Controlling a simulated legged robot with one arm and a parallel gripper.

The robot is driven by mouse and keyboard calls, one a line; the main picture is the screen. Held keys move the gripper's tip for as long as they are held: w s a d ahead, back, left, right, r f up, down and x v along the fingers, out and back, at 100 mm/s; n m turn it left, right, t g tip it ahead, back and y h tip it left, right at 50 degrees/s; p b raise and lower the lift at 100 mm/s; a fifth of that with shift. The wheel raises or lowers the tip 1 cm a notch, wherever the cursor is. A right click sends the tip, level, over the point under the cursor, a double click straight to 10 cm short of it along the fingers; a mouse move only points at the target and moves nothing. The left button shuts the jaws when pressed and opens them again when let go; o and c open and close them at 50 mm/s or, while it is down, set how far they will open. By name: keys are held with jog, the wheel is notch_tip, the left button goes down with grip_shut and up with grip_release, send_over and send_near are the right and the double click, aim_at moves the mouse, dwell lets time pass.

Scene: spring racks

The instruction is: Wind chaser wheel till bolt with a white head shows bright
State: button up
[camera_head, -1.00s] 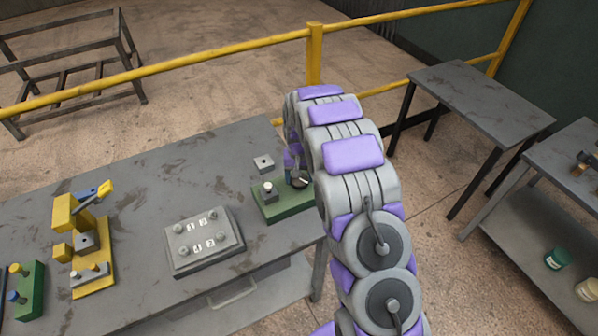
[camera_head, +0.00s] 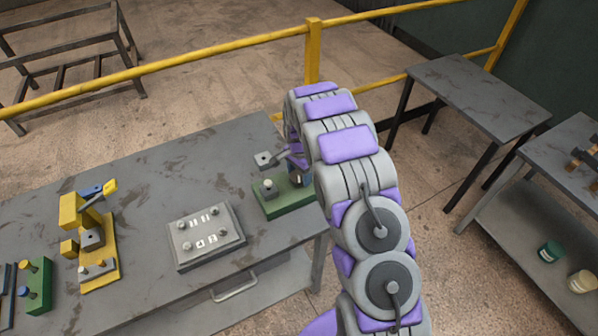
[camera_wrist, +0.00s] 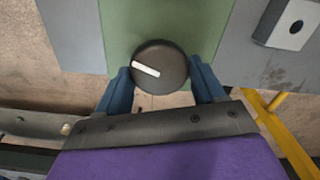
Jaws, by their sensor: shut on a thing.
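The dark round wheel (camera_wrist: 160,67) with a white pointer line sits on a green base in the wrist view. My gripper (camera_wrist: 163,82) has its blue fingers on either side of the wheel and is shut on it. The pointer slants from upper left to lower right. In the head view, the green base (camera_head: 272,208) stands near the table's right end. A bolt with a pale head (camera_head: 268,185) stands on its left part; I cannot tell whether it shows bright. My arm hides part of the base and most of the wheel there.
A grey plate with white markings (camera_head: 207,238), a yellow fixture (camera_head: 98,262) and another green fixture (camera_head: 38,287) stand left. A yellow rail (camera_head: 200,64) runs behind.

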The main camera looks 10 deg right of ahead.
aim_at(298, 175)
jog(key=shift+m, duration=0.6)
jog(key=o, duration=1)
jog(key=shift+a, duration=0.1)
jog(key=shift+o, duration=0.2)
jog(key=shift+r, duration=0.15)
notch_tip(298, 175, up, 17)
jog(key=p, duration=0.1)
